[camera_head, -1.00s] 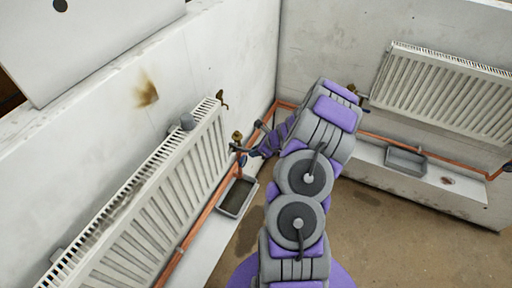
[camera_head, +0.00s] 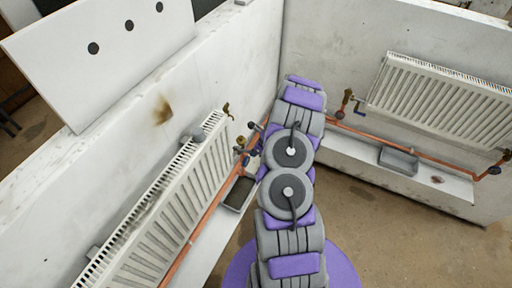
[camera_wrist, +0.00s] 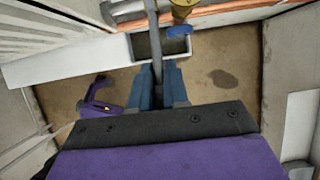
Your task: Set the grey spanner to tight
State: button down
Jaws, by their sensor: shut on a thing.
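The grey spanner (camera_wrist: 155,45) shows in the wrist view as a long grey bar running up from between my fingers to the top edge. My gripper (camera_wrist: 158,72) has its blue fingers shut on it. Its far end lies outside the wrist view. A brass valve (camera_wrist: 184,8) with a blue handle (camera_wrist: 180,31) is just right of the bar. In the head view my gripper (camera_head: 252,145) is at the right end of the left radiator (camera_head: 180,205), beside the brass valve (camera_head: 241,142). My arm partly hides this spot, and the spanner's angle is unclear there.
A dark tray (camera_head: 240,192) sits on the ledge under the left valve. A second radiator (camera_head: 440,98) hangs on the right wall, with a grey tray (camera_head: 399,161) below it. Copper pipe (camera_head: 395,148) runs along the walls. The brown floor (camera_head: 385,240) at right is clear.

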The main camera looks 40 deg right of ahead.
jog(key=shift+w+r+g+p, duration=0.25)
jog(key=shift+r+p, duration=0.2)
jog(key=shift+p, duration=0.7)
jog(key=shift+d, duration=0.15)
jog(key=c, duration=1.2)
grip_release()
jog(key=shift+f, duration=0.15)
jog(key=p+v, duration=0.1)
jog(key=v, duration=1.6)
